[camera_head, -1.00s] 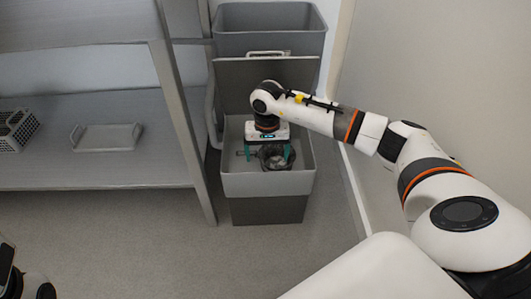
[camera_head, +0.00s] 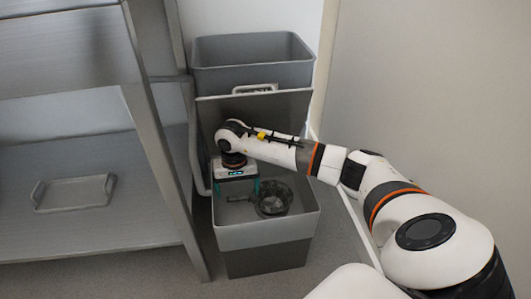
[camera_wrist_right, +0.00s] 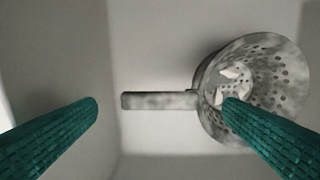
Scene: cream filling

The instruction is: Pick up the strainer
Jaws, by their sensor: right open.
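The strainer (camera_head: 272,201) is a dark, mottled grey perforated cup with a flat straight handle. It lies inside the open grey bin (camera_head: 267,233). In the right wrist view the strainer (camera_wrist_right: 282,80) sits at the right, and its handle points left. My right gripper (camera_head: 243,191) reaches down into the bin, left of the cup in the head view. It is open and empty. In the wrist view its green fingertips (camera_wrist_right: 160,105) appear on either side of the handle, the right one overlapping the cup's edge. I cannot tell their height above the strainer. My left gripper is out of view.
Another grey bin (camera_head: 252,63) stands above and behind the open one. A metal shelf rack (camera_head: 150,150) stands at the left, with a grey tray (camera_head: 75,194) on its lower shelf. A wall closes off the right. The bin's walls surround the strainer.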

